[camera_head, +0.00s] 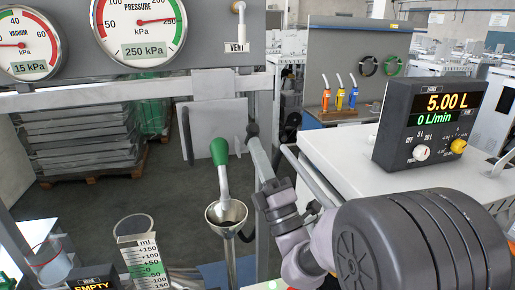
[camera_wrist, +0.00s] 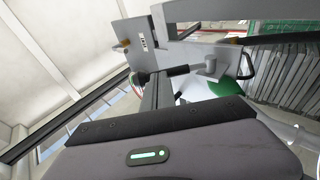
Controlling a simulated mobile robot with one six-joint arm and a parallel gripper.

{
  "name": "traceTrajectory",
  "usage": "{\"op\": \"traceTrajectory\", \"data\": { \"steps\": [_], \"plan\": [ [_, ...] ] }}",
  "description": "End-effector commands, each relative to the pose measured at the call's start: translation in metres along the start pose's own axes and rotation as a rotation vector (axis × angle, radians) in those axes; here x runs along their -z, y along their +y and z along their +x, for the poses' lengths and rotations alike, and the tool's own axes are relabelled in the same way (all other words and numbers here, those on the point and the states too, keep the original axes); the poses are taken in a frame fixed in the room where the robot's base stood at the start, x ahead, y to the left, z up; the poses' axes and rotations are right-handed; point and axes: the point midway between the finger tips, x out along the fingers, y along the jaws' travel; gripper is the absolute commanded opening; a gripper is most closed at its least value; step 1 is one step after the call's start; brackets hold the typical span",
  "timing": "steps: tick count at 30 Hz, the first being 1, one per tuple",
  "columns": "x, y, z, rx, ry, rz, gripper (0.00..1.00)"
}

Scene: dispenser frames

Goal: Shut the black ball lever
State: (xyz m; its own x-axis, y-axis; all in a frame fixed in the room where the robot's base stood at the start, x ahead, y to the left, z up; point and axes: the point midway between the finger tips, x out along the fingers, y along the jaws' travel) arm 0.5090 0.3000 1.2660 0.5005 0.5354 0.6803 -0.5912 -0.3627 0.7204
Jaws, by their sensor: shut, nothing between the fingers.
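A black rounded knob (camera_head: 252,130), likely the black ball lever, shows at the right edge of a grey plate (camera_head: 217,125) in the head view. A grey bar runs down from near it. In the wrist view a dark round end (camera_wrist: 142,77) and a short black rod (camera_wrist: 178,71) show by the plate; I cannot tell how they join. My gripper (camera_head: 268,188) is shut and empty, below the knob and apart from it. Its fingertips are hard to make out, and its housing fills the bottom of the wrist view.
A green-handled lever (camera_head: 219,152) stands over a metal funnel (camera_head: 226,214), left of my gripper. A metal frame post (camera_head: 263,160) stands close by. Pressure gauges (camera_head: 140,25) are at upper left. A white cabinet with a flow display (camera_head: 443,110) is at right.

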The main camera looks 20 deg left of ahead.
Motion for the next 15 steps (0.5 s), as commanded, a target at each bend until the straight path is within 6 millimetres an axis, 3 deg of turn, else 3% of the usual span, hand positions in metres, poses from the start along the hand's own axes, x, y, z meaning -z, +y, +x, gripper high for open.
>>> {"op": "traceTrajectory", "data": {
  "steps": [15],
  "plan": [
    [-0.008, 0.025, 0.041, 0.28, 0.0, 0.055, 0.0]
  ]
}}
